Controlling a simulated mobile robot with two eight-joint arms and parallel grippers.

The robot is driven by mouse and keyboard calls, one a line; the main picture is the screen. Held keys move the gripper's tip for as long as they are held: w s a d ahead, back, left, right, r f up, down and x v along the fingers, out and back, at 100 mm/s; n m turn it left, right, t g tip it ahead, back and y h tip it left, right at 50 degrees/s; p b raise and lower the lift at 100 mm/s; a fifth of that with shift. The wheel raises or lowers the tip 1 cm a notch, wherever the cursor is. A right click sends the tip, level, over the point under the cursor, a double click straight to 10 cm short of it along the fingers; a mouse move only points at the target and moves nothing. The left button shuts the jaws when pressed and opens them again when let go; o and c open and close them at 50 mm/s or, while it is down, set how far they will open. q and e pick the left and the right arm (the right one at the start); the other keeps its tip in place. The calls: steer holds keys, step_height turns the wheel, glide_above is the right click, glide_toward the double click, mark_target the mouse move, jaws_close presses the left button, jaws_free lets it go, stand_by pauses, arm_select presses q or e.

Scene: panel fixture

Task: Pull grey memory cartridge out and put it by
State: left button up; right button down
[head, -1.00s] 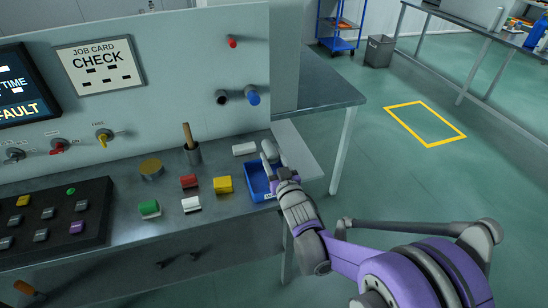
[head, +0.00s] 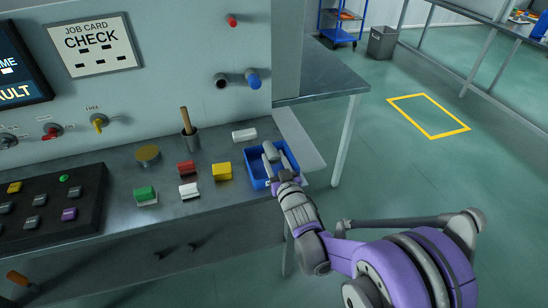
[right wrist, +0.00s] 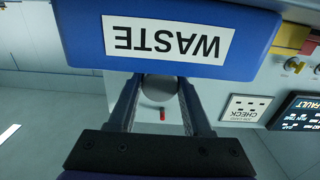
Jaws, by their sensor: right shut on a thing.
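My right gripper (head: 271,157) is shut on a light grey, round-ended piece, apparently the grey memory cartridge (head: 269,151). Its round end (right wrist: 160,88) shows between the two fingers in the right wrist view. The gripper is at a blue bin (head: 257,183) on the right end of the bench, with the fingertips over or inside its opening. In the right wrist view the bin bears an upside-down label, WASTE (right wrist: 166,40), and its rim hides the fingertips and part of the cartridge. My left gripper is not in view.
A dark round socket (head: 222,80) and a blue peg (head: 253,79) are on the panel. Green (head: 145,195), red (head: 187,168), yellow (head: 221,171) and white (head: 188,190) blocks lie left of the bin. A pale block (head: 244,135) and a cup (head: 190,139) stand behind.

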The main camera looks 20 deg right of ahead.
steer(key=shift+c, duration=1.2)
jaws_free()
steer(key=s+r+g+p, duration=0.2)
steer(key=s+g+p, duration=0.3)
steer(key=s, duration=1.1)
steer(key=s+r+g+p, duration=0.2)
steer(key=s+g+p, duration=0.4)
steer(key=s, duration=1.1)
steer(key=shift+s+r+g+h, duration=0.15)
steer(key=shift+r+g+h, duration=0.2)
steer(key=shift+g, duration=0.45)
steer(key=shift+d, duration=0.1)
